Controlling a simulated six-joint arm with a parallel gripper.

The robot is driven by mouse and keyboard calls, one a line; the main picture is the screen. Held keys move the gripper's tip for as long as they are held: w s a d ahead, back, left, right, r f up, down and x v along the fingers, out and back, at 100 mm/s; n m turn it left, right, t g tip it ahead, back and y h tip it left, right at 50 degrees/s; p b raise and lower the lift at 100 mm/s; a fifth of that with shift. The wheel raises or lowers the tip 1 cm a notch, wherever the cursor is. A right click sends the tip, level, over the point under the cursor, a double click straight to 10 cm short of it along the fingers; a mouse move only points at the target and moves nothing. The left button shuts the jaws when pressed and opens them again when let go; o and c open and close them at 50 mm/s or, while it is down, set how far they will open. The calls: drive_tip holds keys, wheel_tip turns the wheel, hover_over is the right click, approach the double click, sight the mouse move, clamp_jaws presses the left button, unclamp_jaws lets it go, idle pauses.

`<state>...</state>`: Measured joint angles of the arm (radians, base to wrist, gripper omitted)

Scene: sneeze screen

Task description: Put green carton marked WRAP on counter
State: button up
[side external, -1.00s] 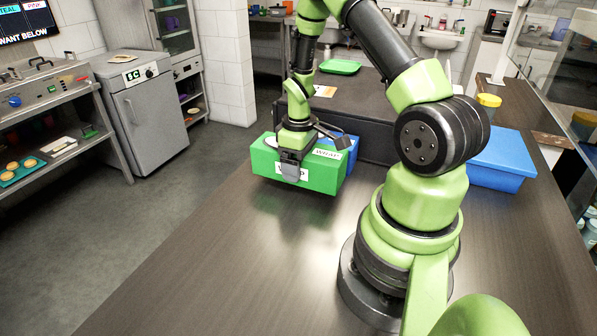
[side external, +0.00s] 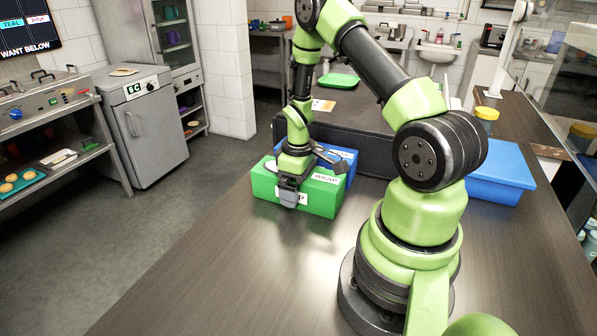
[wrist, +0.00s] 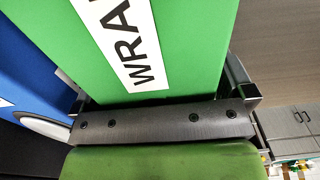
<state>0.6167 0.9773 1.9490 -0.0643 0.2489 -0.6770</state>
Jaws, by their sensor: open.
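The green carton marked WRAP (side external: 326,201) sits upright on the dark counter (side external: 215,262), with white labels on its top and its near side. My gripper (side external: 291,184) is over the carton from above, with one finger down in front of its near side, partly covering that label. The far finger is hidden. In the wrist view the green carton (wrist: 195,40) lies between the open jaws, its WRAP label facing the camera. Any small gap between fingers and carton cannot be told.
A blue carton (side external: 349,160) stands right behind the green one, close or touching. A dark bin or low wall (side external: 372,150) lies behind that. A blue box (side external: 500,178) is at the right, by a clear screen (side external: 566,75). The counter's near left part is clear.

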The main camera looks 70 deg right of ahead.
wheel_tip(320, 180, up, 11)
drive_tip(key=shift+r, duration=0.2)
drive_tip(key=s+a+r+m+t, duration=0.15)
drive_tip(key=a+r+t, duration=0.25)
drive_tip(key=a+r, duration=0.8)
drive_tip(key=s+a+r+m+t+y, duration=0.2)
drive_tip(key=s+a+r+t, duration=0.1)
drive_tip(key=s+a+r, duration=0.3)
drive_tip(key=shift+s+a, duration=0.9)
drive_tip(key=shift+s, duration=0.2)
